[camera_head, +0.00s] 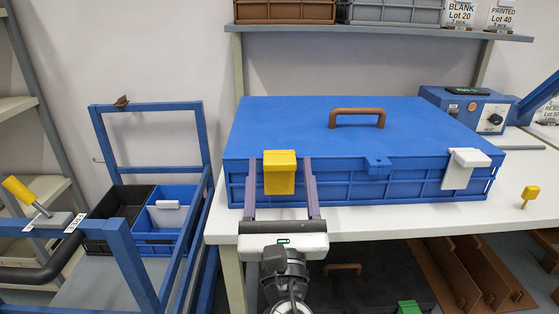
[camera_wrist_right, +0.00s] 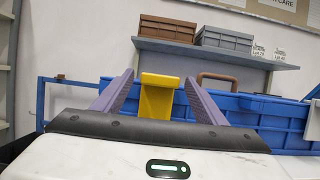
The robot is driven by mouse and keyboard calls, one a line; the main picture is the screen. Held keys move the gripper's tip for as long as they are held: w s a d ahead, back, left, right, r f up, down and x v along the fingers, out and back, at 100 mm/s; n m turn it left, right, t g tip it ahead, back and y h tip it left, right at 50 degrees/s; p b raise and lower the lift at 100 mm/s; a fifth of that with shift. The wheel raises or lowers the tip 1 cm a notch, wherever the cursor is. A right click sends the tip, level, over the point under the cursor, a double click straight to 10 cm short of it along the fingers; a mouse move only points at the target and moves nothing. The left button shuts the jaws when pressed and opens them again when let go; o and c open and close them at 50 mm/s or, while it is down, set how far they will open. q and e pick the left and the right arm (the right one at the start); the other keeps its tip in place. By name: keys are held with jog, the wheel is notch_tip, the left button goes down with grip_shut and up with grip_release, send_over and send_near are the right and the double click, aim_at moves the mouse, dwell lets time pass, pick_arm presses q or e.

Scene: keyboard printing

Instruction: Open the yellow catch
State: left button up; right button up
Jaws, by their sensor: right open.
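The yellow catch (camera_head: 279,173) is on the front of the blue lidded box (camera_head: 300,130), near its left end, hooked over the lid edge. It looks closed. My right gripper (camera_head: 280,165) is open, with its two purple fingers on either side of the catch. In the right wrist view the yellow catch (camera_wrist_right: 158,97) stands between the fingertips (camera_wrist_right: 158,80), with gaps on both sides. I cannot tell whether either finger touches it. A white catch (camera_head: 464,168) is on the box's front right. My left gripper is not in view.
The box stands on a white table (camera_head: 400,225). A brown handle (camera_head: 357,117) is on its lid. A heat unit (camera_head: 470,108) stands behind right, and a yellow key-like piece (camera_head: 530,194) is at right. A blue-framed cart (camera_head: 150,107) with bins is at left.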

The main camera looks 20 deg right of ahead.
jog(key=shift+x, duration=1)
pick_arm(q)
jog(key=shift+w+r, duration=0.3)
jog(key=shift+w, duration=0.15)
pick_arm(e)
jog(key=shift+w, duration=0.2)
